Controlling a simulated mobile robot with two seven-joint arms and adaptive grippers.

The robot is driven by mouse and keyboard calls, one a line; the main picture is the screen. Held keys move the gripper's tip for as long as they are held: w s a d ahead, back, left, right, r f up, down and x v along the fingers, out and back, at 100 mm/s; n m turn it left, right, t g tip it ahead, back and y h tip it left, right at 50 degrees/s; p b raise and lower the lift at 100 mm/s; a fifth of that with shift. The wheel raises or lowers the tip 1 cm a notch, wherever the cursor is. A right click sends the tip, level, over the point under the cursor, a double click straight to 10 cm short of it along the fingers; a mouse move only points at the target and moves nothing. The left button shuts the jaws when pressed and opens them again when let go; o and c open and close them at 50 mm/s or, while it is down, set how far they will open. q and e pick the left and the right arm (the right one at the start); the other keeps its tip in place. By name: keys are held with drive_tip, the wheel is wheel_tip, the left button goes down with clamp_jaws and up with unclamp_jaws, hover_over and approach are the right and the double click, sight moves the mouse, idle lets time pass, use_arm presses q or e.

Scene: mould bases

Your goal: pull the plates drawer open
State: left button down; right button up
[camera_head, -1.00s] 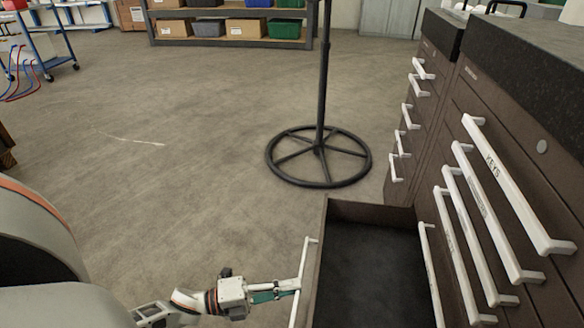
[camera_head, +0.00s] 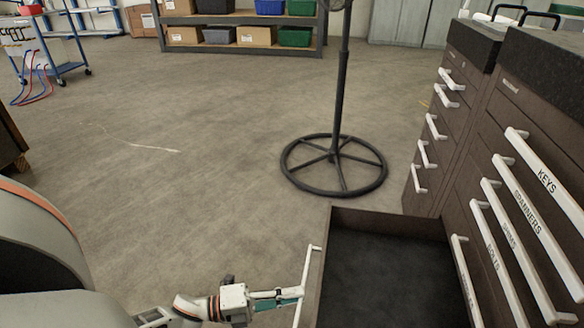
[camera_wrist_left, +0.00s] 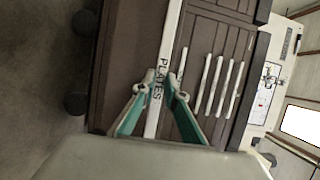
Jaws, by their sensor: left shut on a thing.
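The plates drawer (camera_head: 385,270) is pulled well out of the dark brown cabinet. Its inside is dark and looks empty in the head view. Its white handle (camera_head: 308,280) runs along its front, and the label PLATES shows on the handle (camera_wrist_left: 159,75) in the left wrist view. My left gripper (camera_head: 298,293) is shut on this handle, one finger on each side of it; it also shows in the left wrist view (camera_wrist_left: 158,95). My right gripper is not in view.
Shut drawers with white handles, labelled KEYS (camera_head: 546,180) and SPANNERS (camera_head: 528,212) among others, are above the open one. A second cabinet (camera_head: 440,130) stands behind. A black round stand base (camera_head: 334,165) is on the floor beyond the drawer.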

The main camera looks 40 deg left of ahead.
use_arm(q)
drive_tip(key=c, duration=2)
unclamp_jaws()
drive_tip(key=shift+c, duration=0.2)
drive_tip(key=v, duration=1.2)
